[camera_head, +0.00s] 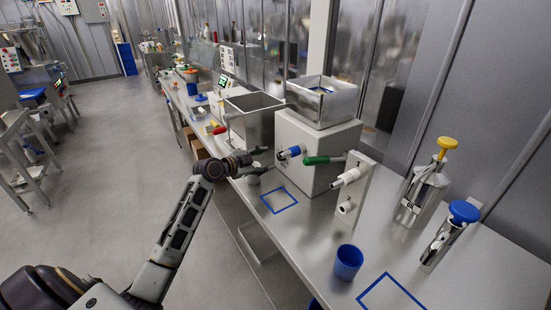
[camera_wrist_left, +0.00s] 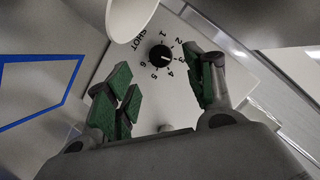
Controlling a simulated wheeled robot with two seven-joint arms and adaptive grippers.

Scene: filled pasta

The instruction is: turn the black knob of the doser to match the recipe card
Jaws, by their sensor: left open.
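The black knob (camera_wrist_left: 160,56) shows in the left wrist view on a pale panel of the doser (camera_wrist_left: 100,76), with the word SHOT and numbers 1 to 6 around it. Its white mark appears to point to about 3. My left gripper (camera_wrist_left: 160,88) is open, its green-padded fingers apart on either side below the knob, touching nothing that I can see. In the head view my left gripper (camera_head: 262,158) is beside a grey-white box with a steel hopper (camera_head: 320,100). The knob cannot be made out there. I cannot make out a recipe card. My right gripper is out of view.
A blue taped square (camera_head: 279,200) marks the bench. A blue cup (camera_head: 348,262) and pump bottles (camera_head: 425,195) stand to the right. A white round part (camera_wrist_left: 130,16) overhangs the panel.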

